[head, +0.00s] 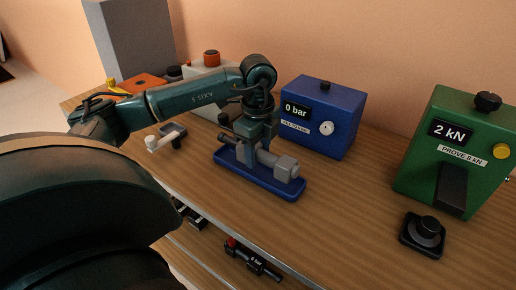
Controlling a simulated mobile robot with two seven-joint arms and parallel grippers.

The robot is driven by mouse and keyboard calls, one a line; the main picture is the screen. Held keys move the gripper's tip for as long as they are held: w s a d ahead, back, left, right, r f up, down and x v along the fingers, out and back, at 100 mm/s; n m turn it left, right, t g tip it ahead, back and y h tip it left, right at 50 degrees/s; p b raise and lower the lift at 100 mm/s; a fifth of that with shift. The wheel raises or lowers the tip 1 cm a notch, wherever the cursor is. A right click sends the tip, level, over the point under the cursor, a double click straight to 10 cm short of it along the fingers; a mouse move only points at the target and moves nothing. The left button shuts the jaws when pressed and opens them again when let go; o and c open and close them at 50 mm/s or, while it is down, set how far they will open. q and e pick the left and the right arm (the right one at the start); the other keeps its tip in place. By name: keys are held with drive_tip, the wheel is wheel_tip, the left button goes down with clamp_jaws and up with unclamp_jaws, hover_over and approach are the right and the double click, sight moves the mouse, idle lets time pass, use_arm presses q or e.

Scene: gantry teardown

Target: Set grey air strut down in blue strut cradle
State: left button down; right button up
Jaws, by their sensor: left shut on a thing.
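My left gripper (252,146) points down over the blue strut cradle (258,178) near the middle of the head view. It is shut on the grey air strut (286,168), around its middle. My right gripper is not in view.
A blue box (325,115) reading 0 bar stands just behind the cradle. A lower shelf holds dark parts (252,260).

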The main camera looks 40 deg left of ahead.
sight(258, 161)
use_arm(q)
drive_tip(key=shift+f, duration=0.1)
idle(0.4)
drive_tip(key=shift+f+b, duration=0.85)
drive_tip(key=shift+f, duration=0.35)
drive_tip(key=shift+s, duration=0.1)
drive_tip(key=c, duration=1.2)
unclamp_jaws()
drive_tip(key=shift+f, duration=0.1)
drive_tip(key=o, duration=0.5)
drive_tip(key=shift+d+f, duration=0.1)
